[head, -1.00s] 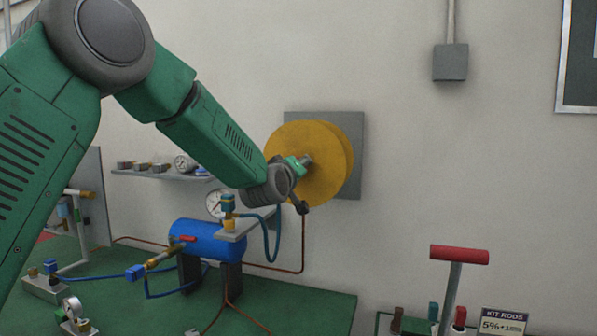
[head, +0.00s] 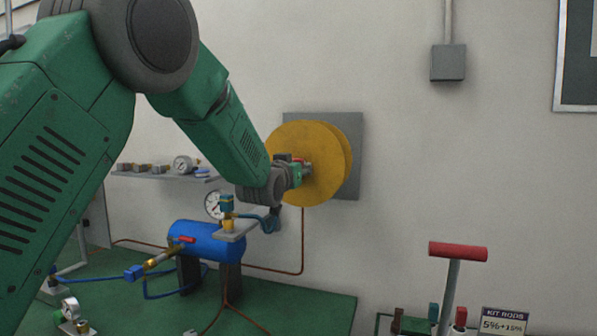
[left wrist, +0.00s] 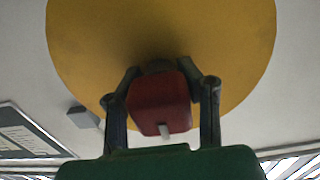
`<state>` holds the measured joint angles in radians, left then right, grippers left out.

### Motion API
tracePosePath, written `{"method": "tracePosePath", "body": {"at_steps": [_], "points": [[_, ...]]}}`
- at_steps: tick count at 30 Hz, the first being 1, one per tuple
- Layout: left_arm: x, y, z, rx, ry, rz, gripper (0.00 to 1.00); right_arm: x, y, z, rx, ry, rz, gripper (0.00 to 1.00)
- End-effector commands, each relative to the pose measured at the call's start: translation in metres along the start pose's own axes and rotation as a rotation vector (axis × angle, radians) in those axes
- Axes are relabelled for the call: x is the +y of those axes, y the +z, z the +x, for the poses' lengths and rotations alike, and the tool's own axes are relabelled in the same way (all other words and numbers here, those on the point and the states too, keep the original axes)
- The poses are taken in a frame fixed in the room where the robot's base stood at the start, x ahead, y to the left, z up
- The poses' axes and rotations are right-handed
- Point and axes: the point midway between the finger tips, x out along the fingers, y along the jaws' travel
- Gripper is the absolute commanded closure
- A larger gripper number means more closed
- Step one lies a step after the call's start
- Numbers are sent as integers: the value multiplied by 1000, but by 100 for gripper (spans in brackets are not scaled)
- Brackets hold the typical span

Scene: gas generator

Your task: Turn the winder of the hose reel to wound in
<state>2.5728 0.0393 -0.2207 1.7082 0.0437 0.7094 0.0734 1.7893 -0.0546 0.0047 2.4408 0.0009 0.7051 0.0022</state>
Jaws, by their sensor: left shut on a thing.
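The hose reel (head: 333,165) is a yellow drum on a grey wall plate (head: 350,190). In the left wrist view the reel (left wrist: 90,45) fills the upper middle. My left gripper (head: 300,170) is at the reel's front face. In the left wrist view its two dark fingers (left wrist: 160,92) are on either side of the red winder grip (left wrist: 160,102) and shut on it. In the head view a bit of the red grip shows above the gripper, and the rest of the winder is mostly hidden. My right gripper is not in view.
A blue tank (head: 207,241) with a gauge and valves stands on the green bench below the reel. A shelf (head: 165,175) with small fittings is on the wall at left. A red-topped T-handle (head: 458,252) stands at lower right.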

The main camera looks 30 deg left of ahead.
Motion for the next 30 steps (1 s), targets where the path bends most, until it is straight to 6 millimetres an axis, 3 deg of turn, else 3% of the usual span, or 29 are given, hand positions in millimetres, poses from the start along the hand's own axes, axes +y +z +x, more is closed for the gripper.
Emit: {"method": "tracePosePath", "body": {"at_steps": [1, 17, 18, 20, 30], "points": [[1, 12, -1, -24, 2, 14, 97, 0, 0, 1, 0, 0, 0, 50], [-1, 12, -1, -25, 1, 40, 97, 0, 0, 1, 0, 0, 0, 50], [-1, 12, -1, -25, 1, 40, 65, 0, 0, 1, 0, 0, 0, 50], [-1, 12, -1, -24, 1, 39, 44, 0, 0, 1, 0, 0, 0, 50], [-2, 5, -2, -11, -1, 36, 41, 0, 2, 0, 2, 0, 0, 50]]}}
